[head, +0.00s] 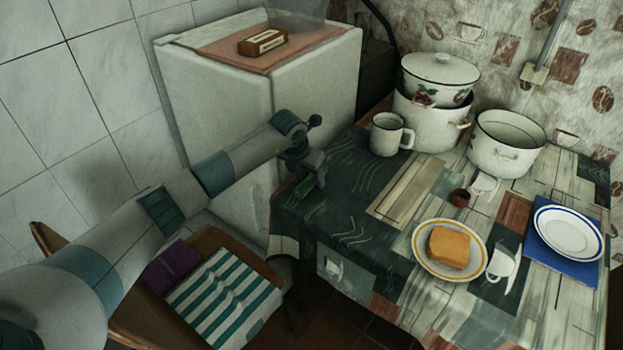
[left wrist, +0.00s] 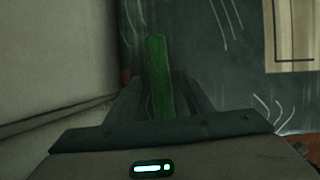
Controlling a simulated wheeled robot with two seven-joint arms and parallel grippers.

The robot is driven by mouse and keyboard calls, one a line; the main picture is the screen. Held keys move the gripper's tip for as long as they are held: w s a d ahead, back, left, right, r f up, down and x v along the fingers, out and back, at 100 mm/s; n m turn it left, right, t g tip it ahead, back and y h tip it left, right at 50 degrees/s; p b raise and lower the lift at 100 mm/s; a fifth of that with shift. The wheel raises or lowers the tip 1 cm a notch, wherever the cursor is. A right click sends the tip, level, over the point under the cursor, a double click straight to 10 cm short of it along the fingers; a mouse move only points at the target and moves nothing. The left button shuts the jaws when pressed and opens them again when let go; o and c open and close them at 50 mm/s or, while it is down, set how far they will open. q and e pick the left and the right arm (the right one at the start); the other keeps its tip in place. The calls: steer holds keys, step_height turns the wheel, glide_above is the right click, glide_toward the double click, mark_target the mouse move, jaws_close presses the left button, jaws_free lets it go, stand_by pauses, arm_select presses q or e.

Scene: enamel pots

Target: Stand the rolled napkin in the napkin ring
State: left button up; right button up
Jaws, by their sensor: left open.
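The green rolled napkin (left wrist: 158,75) lies on the dark corner of the tablecloth, between the two fingers of my left gripper (left wrist: 159,92) in the left wrist view. The fingers are open, one on each side of it; dark gaps show between them and the napkin. In the head view my left gripper (head: 312,178) is over the table's left corner, and a bit of green shows under it. A small brown ring-like object (head: 460,198), likely the napkin ring, stands mid-table, right of my gripper. My right gripper is not in view.
A white mug (head: 388,134), a lidded pot (head: 430,115) and an open pot (head: 505,145) stand at the back. A plate (head: 424,266) with an orange sponge-like block (head: 450,246) is in front. A blue-rimmed plate (head: 567,230) is right. A chair (head: 110,310) stands below left.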

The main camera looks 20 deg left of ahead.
mark_target(310, 178)
arm_select(q)
steer(key=shift+f, duration=0.1)
steer(key=shift+c, duration=0.3)
steer(key=c, duration=1.1)
steer(key=shift+o, duration=0.2)
steer(key=shift+r, duration=0.2)
